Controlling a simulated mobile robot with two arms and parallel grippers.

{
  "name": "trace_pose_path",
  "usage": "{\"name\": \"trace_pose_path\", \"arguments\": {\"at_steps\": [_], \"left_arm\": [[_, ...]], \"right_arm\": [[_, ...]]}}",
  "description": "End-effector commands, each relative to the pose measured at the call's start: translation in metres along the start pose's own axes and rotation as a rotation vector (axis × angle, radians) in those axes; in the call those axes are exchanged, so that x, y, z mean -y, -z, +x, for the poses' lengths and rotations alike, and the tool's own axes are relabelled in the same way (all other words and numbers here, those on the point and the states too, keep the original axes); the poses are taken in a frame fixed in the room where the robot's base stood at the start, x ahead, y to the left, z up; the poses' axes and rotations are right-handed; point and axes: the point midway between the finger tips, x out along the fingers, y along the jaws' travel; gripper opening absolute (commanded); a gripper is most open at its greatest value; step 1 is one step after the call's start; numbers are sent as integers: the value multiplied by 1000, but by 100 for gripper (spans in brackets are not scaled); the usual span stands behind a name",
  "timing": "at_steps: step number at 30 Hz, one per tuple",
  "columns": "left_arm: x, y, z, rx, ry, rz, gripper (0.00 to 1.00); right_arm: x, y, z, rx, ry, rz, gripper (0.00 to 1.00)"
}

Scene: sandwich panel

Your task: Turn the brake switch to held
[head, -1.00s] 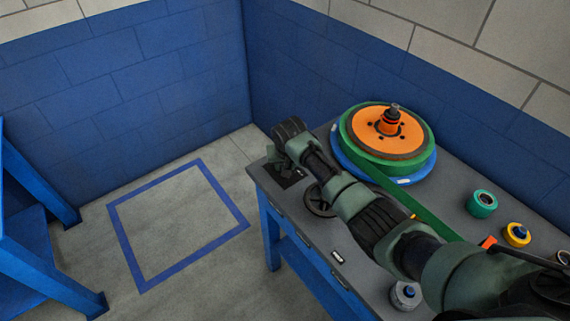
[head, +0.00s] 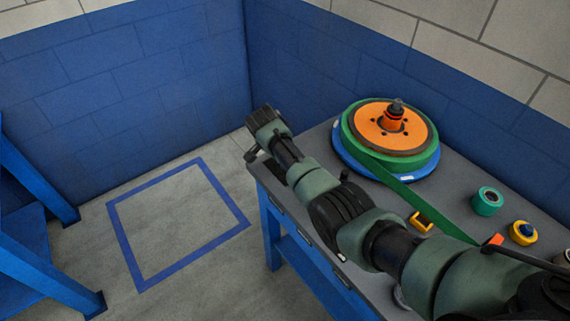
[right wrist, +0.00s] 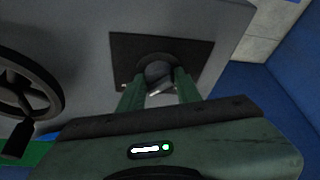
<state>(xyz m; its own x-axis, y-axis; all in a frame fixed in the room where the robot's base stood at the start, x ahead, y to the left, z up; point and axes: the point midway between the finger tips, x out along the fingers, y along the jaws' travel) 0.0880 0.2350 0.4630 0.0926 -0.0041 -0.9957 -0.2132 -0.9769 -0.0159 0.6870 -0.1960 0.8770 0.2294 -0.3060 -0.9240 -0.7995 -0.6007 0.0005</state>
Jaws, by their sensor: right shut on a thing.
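The brake switch is a dark round knob (right wrist: 158,72) on a dark square plate (right wrist: 203,52) in the right wrist view. My right gripper (right wrist: 158,88) has its two green fingers on either side of the knob and is shut on it. A small pale mark shows on the knob's near side; I cannot read its setting. In the head view the right gripper (head: 252,154) is at the bench's near left corner, and the arm hides most of the plate there. My left gripper is not in view.
A handwheel (right wrist: 28,85) stands left of the switch. The floor left of the bench is clear.

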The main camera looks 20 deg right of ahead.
Motion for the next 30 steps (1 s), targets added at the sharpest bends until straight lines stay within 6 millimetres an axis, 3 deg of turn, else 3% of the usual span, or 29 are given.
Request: {"name": "trace_pose_path", "arguments": {"at_steps": [6,22,23,25,30], "left_arm": [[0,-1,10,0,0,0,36],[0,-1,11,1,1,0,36],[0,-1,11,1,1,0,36],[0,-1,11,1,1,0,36],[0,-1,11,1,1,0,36]], "right_arm": [[1,0,0,-1,-25,65,0],[1,1,-1,-1,-34,88,0],[1,1,-1,-1,-34,88,36],[1,1,-1,0,-34,88,55],[1,0,0,0,-35,87,55]]}}
